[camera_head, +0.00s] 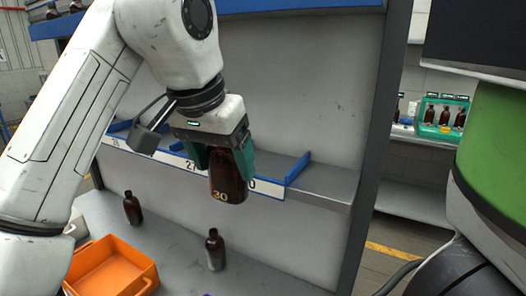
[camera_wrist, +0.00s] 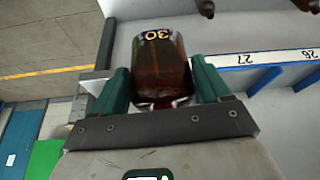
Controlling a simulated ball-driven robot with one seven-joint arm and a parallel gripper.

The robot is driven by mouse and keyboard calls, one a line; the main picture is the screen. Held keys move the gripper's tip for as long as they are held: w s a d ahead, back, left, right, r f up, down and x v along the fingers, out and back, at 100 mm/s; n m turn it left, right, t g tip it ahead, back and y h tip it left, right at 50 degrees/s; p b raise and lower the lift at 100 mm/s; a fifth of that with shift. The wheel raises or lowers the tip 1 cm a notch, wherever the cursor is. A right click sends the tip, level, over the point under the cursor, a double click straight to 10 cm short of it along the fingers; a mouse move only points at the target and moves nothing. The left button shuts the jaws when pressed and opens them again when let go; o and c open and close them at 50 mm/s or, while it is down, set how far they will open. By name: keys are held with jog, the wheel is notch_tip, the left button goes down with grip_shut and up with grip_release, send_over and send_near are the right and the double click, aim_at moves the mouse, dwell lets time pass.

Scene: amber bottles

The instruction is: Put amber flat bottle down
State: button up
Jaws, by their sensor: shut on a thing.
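My gripper (camera_head: 225,165) is shut on the amber flat bottle (camera_head: 228,182), which carries the number 30. In the head view the bottle hangs in front of the shelf's numbered strip, a little tilted, with free air beneath it. In the wrist view the bottle (camera_wrist: 162,65) sits between the two green fingers of my gripper (camera_wrist: 162,90), its 30 end pointing away from the palm. The shelf (camera_head: 325,182) has blue dividers and a white strip with numbers; the bottle covers part of the strip.
On the lower grey surface stand two dark bottles, one (camera_head: 132,208) at the left and one (camera_head: 214,250) below my gripper. An orange bin (camera_head: 112,268) is at the front left. The shelf's right upright (camera_head: 372,150) is close. A green crate (camera_head: 442,116) with bottles stands farther back.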

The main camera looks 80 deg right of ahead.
jog(key=d+p, duration=0.1)
jog(key=d, duration=0.3)
jog(key=s+d+p, duration=0.1)
jog(key=d, duration=0.4)
jog(key=d+p, duration=0.1)
jog(key=d, duration=0.4)
jog(key=shift+s+r, duration=0.1)
jog(key=shift+s, duration=0.3)
jog(key=d, duration=0.2)
jog(key=shift+s+d+p, duration=0.2)
jog(key=shift+d+p, duration=0.15)
jog(key=shift+d, duration=0.05)
jog(key=shift+a+f, duration=0.15)
jog(key=shift+f, duration=0.65)
jog(key=o, duration=1.1)
jog(key=shift+f, duration=0.15)
jog(key=b+v, duration=0.1)
jog(key=v, duration=1.1)
